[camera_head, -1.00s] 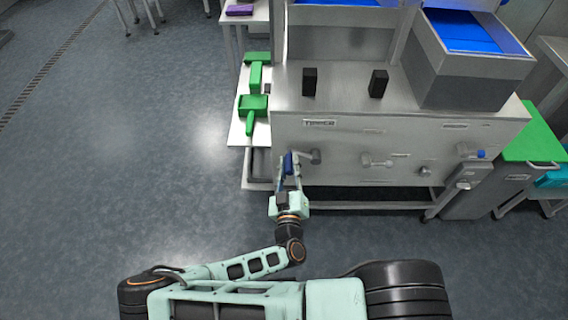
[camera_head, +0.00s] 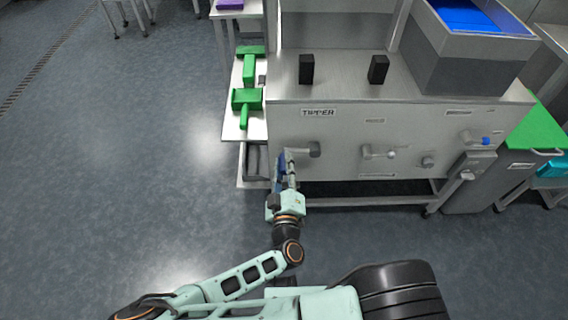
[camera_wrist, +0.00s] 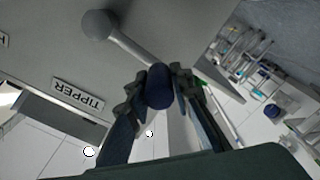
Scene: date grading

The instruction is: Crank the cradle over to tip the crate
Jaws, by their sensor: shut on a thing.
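The crank beside the TIPPER label (camera_head: 318,112) has a round grey hub (camera_head: 314,149) on the front of the steel machine (camera_head: 400,125). The wrist view shows the hub (camera_wrist: 97,24), the crank arm (camera_wrist: 135,46) and a dark blue knob (camera_wrist: 159,88) at the arm's end. My gripper (camera_head: 287,166) is shut on the knob, with one finger on each side of it in the wrist view (camera_wrist: 159,92). In the head view the fingers mostly hide the knob. I cannot make out the cradle or a crate in it.
A second crank (camera_head: 378,152) and a blue-tipped handle (camera_head: 485,141) sit farther right on the panel. Two black blocks (camera_head: 306,69) stand on the machine's top, left of a grey blue-lined box (camera_head: 475,60). Green tools (camera_head: 247,98) lie on the left shelf. The floor at left is clear.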

